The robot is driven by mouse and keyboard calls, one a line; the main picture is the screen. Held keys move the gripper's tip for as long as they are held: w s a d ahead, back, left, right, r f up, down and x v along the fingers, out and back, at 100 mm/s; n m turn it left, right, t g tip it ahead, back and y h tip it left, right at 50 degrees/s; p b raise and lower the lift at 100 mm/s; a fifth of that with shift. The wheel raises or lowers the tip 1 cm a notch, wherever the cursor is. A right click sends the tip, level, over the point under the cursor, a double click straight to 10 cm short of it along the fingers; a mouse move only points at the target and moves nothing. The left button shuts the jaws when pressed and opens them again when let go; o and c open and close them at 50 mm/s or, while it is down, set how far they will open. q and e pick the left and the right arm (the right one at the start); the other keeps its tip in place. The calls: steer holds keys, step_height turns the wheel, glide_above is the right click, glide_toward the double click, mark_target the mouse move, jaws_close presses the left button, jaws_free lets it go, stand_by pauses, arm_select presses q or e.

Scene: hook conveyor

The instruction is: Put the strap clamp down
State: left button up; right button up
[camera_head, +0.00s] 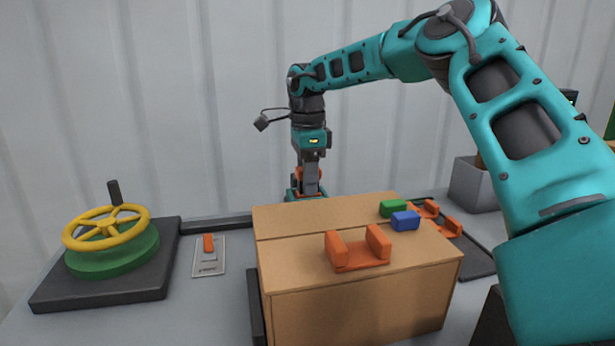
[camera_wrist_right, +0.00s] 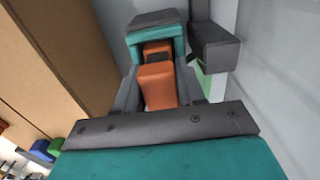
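My right gripper (camera_head: 309,187) points down just behind the cardboard box, and its tips are partly hidden by the box's top edge. In the right wrist view, the gripper's grey fingers (camera_wrist_right: 158,88) lie along both sides of an orange block (camera_wrist_right: 157,88). A teal arch with a grey top (camera_wrist_right: 156,28) shows just beyond it. I take the orange and teal piece to be the strap clamp, held between the fingers. What lies beneath it is hidden. My left gripper is out of view.
A yellow handwheel (camera_head: 106,228) and a switch plate (camera_head: 209,258) are at left.

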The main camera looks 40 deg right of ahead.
steer(key=o, duration=0.4)
steer(key=shift+r, duration=0.1)
step_height(320, 180, up, 12)
steer(key=p, duration=0.2)
steer(key=shift+p, duration=0.3)
stand_by(0.5)
